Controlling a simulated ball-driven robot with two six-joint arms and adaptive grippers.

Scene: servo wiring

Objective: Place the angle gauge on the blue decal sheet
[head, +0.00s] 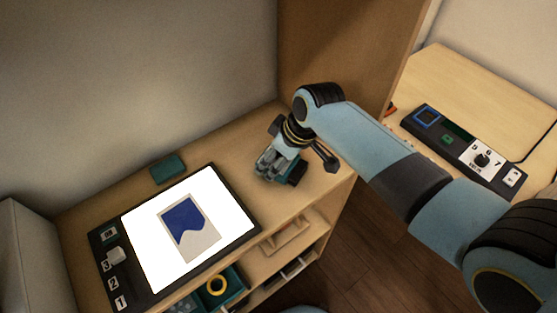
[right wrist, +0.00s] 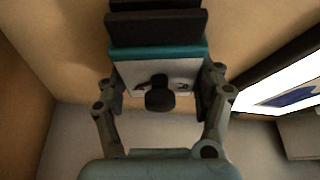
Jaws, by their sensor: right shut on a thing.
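My right gripper (head: 277,162) is low over the wooden bench, to the right of the lit panel. In the right wrist view my right gripper (right wrist: 160,92) is shut on a teal block with a pale face and a black knob, which I take to be the angle gauge (right wrist: 180,70). Its teal side also shows under the fingers in the head view. I cannot tell whether it touches the bench. The blue decal sheet (head: 183,219), a pale sheet with a wavy blue area, lies on the white lit panel (head: 150,239). My left gripper is not in view.
A teal block (head: 168,168) lies behind the panel. Numbered buttons (head: 113,283) line the panel's left edge. A black control box (head: 466,146) with a dial sits on the right table. A wooden upright (head: 335,55) stands behind my right arm.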

